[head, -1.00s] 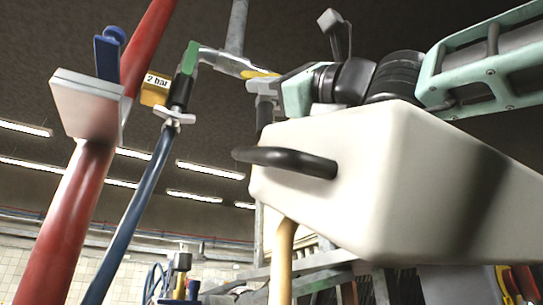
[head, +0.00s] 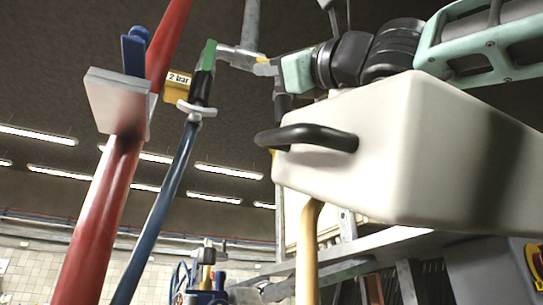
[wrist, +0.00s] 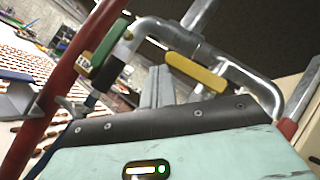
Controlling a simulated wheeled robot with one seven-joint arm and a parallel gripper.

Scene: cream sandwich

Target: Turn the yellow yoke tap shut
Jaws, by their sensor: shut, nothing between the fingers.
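The yellow yoke tap handle (wrist: 195,72) shows in the wrist view as a long yellow bar. It lies roughly along a grey metal pipe (wrist: 235,65), just beyond my gripper (wrist: 162,75). In the head view only a small yellow bit of the tap (head: 264,60) shows at the pipe, mostly hidden by my gripper (head: 272,69). The gripper's grey fingers are shut side by side and hold nothing. They appear close to the yellow handle; I cannot tell whether they touch it.
A green lever (head: 208,55) sits on the same pipework above a blue hose (head: 160,205), with a yellow "2 bar" tag (head: 178,87) beside it. A red pipe (head: 100,215) with a blue lever (head: 134,52) stands at the left.

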